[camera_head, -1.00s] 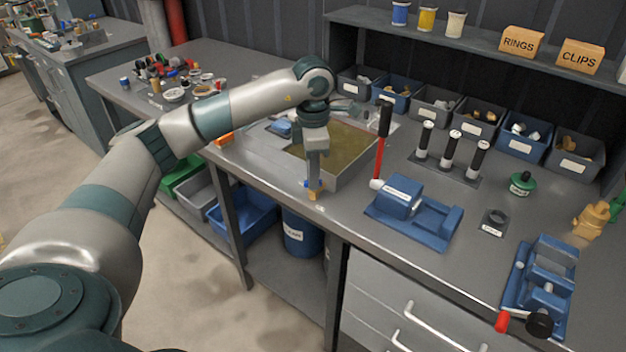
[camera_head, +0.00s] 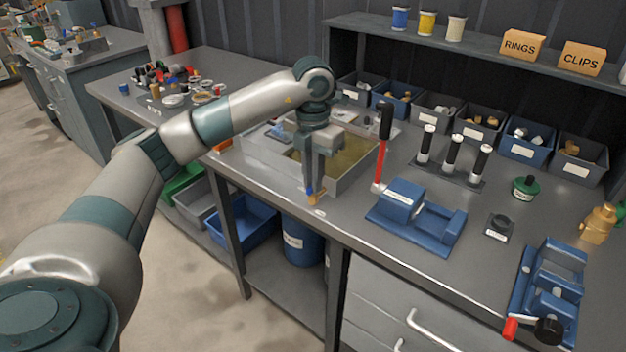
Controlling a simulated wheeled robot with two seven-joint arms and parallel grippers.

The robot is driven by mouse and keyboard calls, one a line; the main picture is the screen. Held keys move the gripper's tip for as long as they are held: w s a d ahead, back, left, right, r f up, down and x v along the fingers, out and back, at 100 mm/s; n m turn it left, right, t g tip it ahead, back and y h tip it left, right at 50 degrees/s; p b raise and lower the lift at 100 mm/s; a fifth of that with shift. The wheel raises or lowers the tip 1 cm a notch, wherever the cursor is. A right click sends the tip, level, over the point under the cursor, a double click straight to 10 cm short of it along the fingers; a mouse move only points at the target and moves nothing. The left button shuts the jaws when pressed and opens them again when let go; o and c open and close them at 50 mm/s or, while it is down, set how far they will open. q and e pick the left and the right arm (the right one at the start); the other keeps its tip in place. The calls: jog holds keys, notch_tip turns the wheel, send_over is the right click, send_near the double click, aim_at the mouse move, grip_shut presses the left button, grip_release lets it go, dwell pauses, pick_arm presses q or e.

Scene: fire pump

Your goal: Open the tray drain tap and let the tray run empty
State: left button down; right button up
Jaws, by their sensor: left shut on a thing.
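The metal tray (camera_head: 358,182) sits on the bench and holds murky yellow-brown liquid (camera_head: 352,160). The brass drain tap (camera_head: 316,199) is at its front corner by the bench edge, with a small blue handle (camera_head: 309,190). My left gripper (camera_head: 312,188) points down at the tap and is shut on the blue handle. Its fingers hide part of the handle and tap. A blue drum (camera_head: 301,240) stands under the bench below the tap. I cannot make out any liquid flowing. My right gripper is out of view.
A red lever with a black grip (camera_head: 382,148) and a blue fixture (camera_head: 415,215) stand right of the tray. A blue vice (camera_head: 548,285) is at the far right. Labelled bins (camera_head: 435,112) line the back.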

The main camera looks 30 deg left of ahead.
pick_arm(q)
jog(key=shift+w+r, duration=0.1)
jog(key=shift+r, duration=0.05)
jog(key=c, duration=1.8)
grip_release()
notch_tip(320, 180, up, 17)
jog(key=shift+r, duration=0.15)
